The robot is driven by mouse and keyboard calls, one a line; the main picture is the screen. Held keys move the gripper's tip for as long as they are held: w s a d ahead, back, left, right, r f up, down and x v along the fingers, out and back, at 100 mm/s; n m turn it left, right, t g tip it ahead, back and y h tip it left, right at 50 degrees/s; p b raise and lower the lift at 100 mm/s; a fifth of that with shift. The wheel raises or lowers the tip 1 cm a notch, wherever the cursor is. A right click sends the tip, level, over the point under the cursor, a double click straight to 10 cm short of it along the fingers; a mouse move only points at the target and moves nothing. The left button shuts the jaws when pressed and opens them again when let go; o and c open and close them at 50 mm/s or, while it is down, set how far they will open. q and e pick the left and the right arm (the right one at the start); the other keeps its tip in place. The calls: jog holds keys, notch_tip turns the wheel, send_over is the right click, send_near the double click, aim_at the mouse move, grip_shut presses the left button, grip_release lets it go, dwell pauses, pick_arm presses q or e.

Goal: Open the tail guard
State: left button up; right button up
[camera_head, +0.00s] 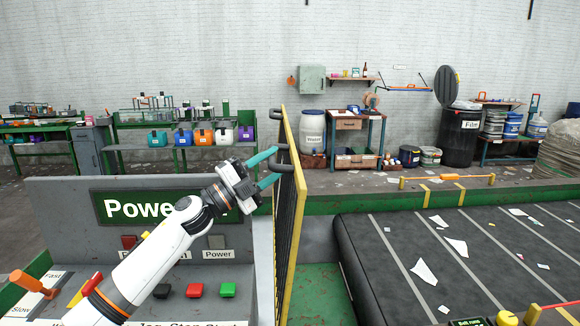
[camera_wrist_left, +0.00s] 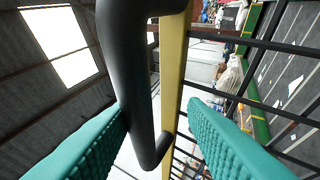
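The tail guard (camera_head: 298,214) is an upright dark mesh panel in a yellow frame, seen nearly edge-on between the control panel and the belt. A black bar handle (camera_head: 281,168) stands out from its left side. My left gripper (camera_head: 272,166) reaches this handle from the left with its teal fingers spread. In the left wrist view the black handle (camera_wrist_left: 127,70) runs between the fingers, close to or touching the left one. The yellow frame (camera_wrist_left: 174,75) lies behind it, with a gap to the right finger. My right gripper is not in view.
The control panel (camera_head: 60,203) with levers and coloured buttons stands under my left arm. The dark conveyor belt (camera_head: 390,270), littered with scraps, lies right of the guard. A green floor strip (camera_head: 318,292) lies between them. A green-edged ledge (camera_head: 345,200) crosses behind.

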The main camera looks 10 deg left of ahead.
pick_arm(q)
jog(key=shift+o, duration=0.5)
jog(key=shift+g, duration=0.3)
jog(key=s+f, duration=0.1)
jog(key=s+a+f+b, duration=0.2)
jog(key=f, duration=0.1)
jog(key=shift+s+a, duration=0.5)
jog(key=shift+c, duration=0.5)
jog(key=shift+s+a+r, duration=0.1)
jog(key=shift+s+a, duration=0.05)
jog(key=shift+a, duration=0.3)
jog(key=shift+r, duration=0.1)
